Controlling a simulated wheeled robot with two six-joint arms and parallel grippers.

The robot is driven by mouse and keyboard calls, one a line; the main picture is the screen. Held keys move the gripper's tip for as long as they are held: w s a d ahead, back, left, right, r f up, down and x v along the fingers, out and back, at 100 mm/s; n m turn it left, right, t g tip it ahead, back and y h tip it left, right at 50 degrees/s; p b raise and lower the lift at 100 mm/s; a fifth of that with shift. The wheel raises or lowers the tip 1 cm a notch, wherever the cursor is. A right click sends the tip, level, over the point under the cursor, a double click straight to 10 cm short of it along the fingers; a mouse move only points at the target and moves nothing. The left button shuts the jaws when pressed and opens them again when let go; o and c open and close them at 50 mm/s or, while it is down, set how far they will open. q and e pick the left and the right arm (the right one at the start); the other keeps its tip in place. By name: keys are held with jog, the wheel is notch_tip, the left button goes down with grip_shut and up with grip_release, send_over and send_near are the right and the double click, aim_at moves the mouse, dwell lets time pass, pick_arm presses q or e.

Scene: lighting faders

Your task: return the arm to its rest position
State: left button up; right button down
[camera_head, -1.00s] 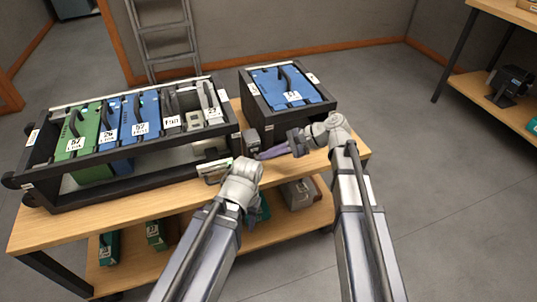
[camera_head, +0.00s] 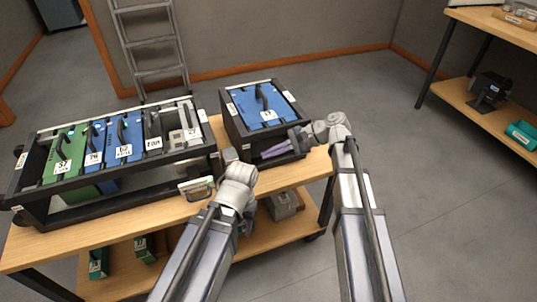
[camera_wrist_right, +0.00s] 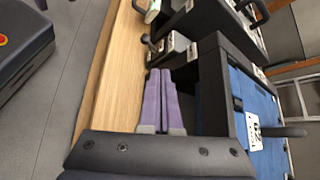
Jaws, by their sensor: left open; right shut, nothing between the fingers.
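My right gripper (camera_head: 272,150) is in front of the small black case in the head view. Its purple fingers are together with nothing between them; they also show in the right wrist view (camera_wrist_right: 160,95), above the wooden bench top and beside the black case. My left gripper (camera_head: 238,170) is lower and to the left, near the right end of the long rack. It is open, but its fingers are mostly hidden behind its wrist. Both arms reach forward over the bench's front edge.
A wooden bench (camera_head: 180,212) carries a long black rack (camera_head: 120,172) of green, blue and grey modules and a small black case (camera_head: 235,122) with a blue module. A ladder (camera_head: 150,45) stands behind. Open floor lies right, before another shelf (camera_head: 500,120).

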dwell(0.3)
jog(key=s+a+r+n+g+h+p, duration=0.1)
jog(key=s+r+n+h+p, duration=0.25)
jog(key=s+p, duration=0.3)
jog(key=s+a+r+n+g+h+p, duration=0.1)
jog(key=s+a+r+n+h+p, duration=0.2)
jog(key=s+p, duration=0.35)
jog(key=s+d+r+n+t+h+p, duration=0.1)
jog(key=s+d+r+n+h+p, duration=0.4)
jog(key=n+p, duration=0.3)
jog(key=shift+s+d+r+h+p, duration=0.2)
jog(key=shift+s+d+h+p, duration=0.25)
jog(key=shift+s+h+p, duration=0.3)
jog(key=shift+w+n, duration=0.15)
jog(key=shift+n, duration=0.1)
dwell(1.2)
